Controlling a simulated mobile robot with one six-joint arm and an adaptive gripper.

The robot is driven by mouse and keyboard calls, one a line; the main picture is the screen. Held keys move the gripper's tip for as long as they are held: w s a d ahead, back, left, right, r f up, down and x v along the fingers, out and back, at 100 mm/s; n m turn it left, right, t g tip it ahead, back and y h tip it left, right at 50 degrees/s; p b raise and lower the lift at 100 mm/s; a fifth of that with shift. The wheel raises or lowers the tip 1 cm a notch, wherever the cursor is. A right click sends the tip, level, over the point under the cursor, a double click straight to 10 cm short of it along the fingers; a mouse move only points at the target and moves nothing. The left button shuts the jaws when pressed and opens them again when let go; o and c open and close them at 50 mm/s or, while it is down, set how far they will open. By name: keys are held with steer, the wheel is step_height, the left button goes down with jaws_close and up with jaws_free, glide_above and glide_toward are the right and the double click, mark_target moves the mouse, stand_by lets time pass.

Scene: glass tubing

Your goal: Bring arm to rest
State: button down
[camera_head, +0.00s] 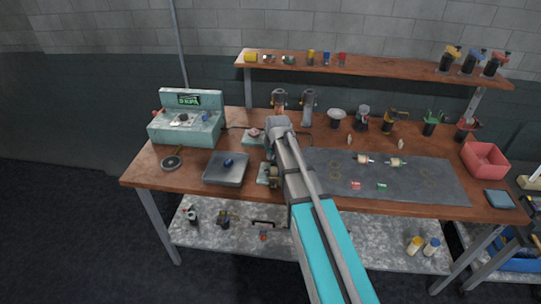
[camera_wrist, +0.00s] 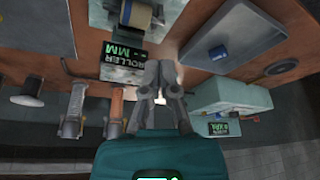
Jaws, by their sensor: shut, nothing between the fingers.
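My arm (camera_head: 308,185) reaches from the bottom of the head view over the wooden workbench (camera_head: 145,172). Its wrist end is above the bench, left of the dark grey mat. The fingers are hard to make out there. In the wrist view my gripper (camera_wrist: 159,72) shows its two grey fingers closed together, with nothing between them. A device with a green "ROLLER MM" display (camera_wrist: 124,58) appears just left of the fingertips in that view. I cannot tell how far the fingers are from it.
A teal machine (camera_head: 187,120) and a square grey plate device (camera_head: 227,170) stand left of my arm. Two upright torches (camera_head: 308,108) stand behind it. The dark mat (camera_head: 430,180) lies right, with small parts on it. A red bin (camera_head: 484,160) and a raised shelf (camera_head: 390,70) are beyond.

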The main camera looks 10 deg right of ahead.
steer(key=s+d+f+m+g, duration=0.1)
steer(key=s+g, duration=0.3)
steer(key=s, duration=2)
steer(key=shift+s+d+m+h, duration=0.3)
steer(key=shift+s+d+m, duration=0.1)
steer(key=shift+d, duration=0.1)
